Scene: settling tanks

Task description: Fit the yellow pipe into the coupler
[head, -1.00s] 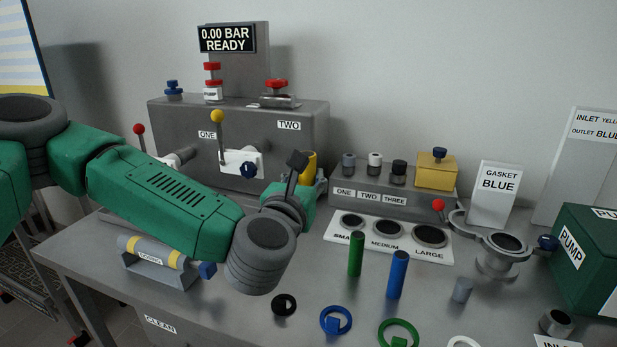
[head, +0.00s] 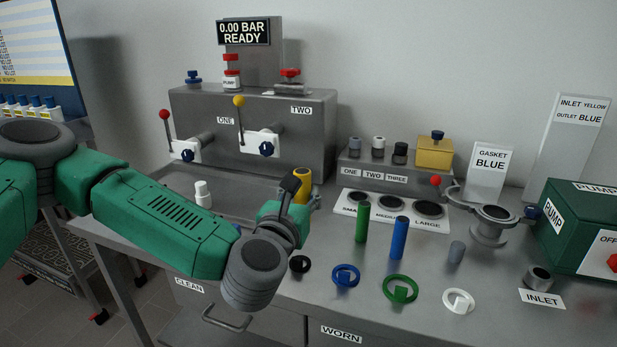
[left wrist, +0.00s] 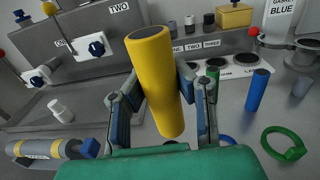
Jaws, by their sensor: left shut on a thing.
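The yellow pipe (head: 303,184) is held in my left gripper (head: 297,207), above the bench's left-middle part. In the left wrist view the pipe (left wrist: 157,85) stands tilted between the two fingers of the gripper (left wrist: 165,95), its near end low and its hollow top showing. In the head view, much of the pipe is hidden behind the gripper. A short grey open socket (head: 538,277) beside the INLET label at the bench's right looks like the coupler. The gripper is well to its left. My right gripper is not in view.
Green (head: 362,222) and blue (head: 399,238) rods stand upright between the gripper and the socket. Several rings lie in front, including a green one (head: 400,288). A clamp stand (head: 490,226) and green pump box (head: 575,232) are at right. The SMALL-MEDIUM-LARGE tray (head: 440,221) is behind.

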